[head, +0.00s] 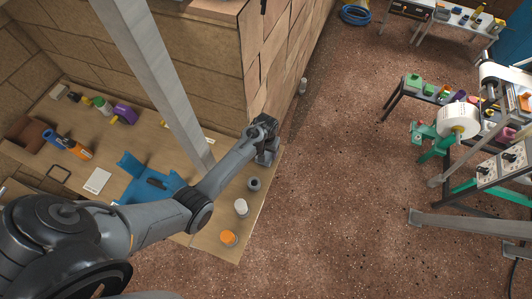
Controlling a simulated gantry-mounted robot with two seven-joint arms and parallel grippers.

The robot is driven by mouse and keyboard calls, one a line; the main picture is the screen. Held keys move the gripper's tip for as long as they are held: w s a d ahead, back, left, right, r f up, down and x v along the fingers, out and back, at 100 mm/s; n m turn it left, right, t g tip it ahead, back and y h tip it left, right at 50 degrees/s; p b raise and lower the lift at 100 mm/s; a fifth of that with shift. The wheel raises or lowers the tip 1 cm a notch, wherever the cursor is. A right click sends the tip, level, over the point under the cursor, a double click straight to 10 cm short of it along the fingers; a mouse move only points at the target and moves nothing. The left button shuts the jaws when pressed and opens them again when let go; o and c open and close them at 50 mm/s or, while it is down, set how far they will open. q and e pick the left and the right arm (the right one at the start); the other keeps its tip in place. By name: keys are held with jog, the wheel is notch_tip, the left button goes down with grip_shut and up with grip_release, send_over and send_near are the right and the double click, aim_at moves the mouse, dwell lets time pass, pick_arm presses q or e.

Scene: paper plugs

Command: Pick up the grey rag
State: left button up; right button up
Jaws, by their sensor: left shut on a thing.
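My left arm reaches from the lower left across the wooden worktop. My left gripper (267,156) is at the worktop's far right corner, next to the brown panelled wall. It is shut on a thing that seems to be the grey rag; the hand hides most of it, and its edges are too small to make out. My right gripper is not in view.
On the worktop (215,245) near my forearm stand a dark grey round item (254,184), a white-topped one (241,207) and an orange-topped one (228,238). A blue tray (133,178) lies left. A pale post (160,75) rises from the worktop. Open floor lies right.

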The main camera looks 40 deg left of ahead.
pick_arm(q)
notch_tip(320, 180, up, 10)
jog(key=shift+b, duration=0.35)
dwell(0.4)
jog(key=o, duration=0.4)
jog(key=c, duration=0.3)
